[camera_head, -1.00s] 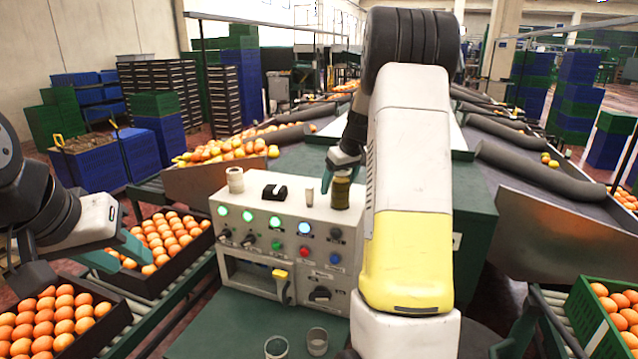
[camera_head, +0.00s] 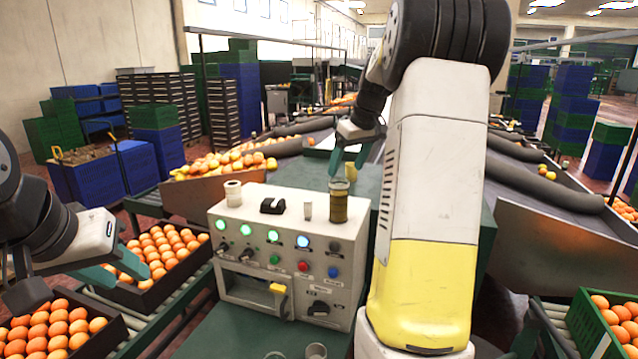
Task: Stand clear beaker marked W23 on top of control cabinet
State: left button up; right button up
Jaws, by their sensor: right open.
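The control cabinet (camera_head: 292,245) stands in the middle with lit green buttons on its front. On its top stand an olive-brown jar-like container (camera_head: 339,207) with a clear rim, a small pale cup (camera_head: 308,210) and a white cup-like object (camera_head: 233,194). Two clear cups, one of them (camera_head: 316,352), are cut off at the bottom edge. No W23 mark is readable on any. My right gripper (camera_head: 347,163) is open and empty, just above and behind the olive-brown container. My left gripper (camera_head: 112,270) looks open and empty over the orange trays at left.
A black device (camera_head: 272,205) sits on the cabinet top. Crates of oranges (camera_head: 160,255) lie at left, and a green crate (camera_head: 600,325) stands at lower right. Conveyors with grey rollers run behind the cabinet. My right arm hides the area right of the cabinet.

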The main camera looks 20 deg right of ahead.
jog(key=s+a+m+t, duration=0.1)
jog(key=s+a, duration=0.8)
jog(key=s, duration=0.5)
jog(key=s+a+f+m, duration=0.1)
jog(key=s+a, duration=0.8)
jog(key=s, duration=0.6)
jog(key=shift+a+f+m+t+y, duration=0.25)
jog(key=shift+a+m+t+y, duration=0.15)
jog(key=shift+s, duration=0.1)
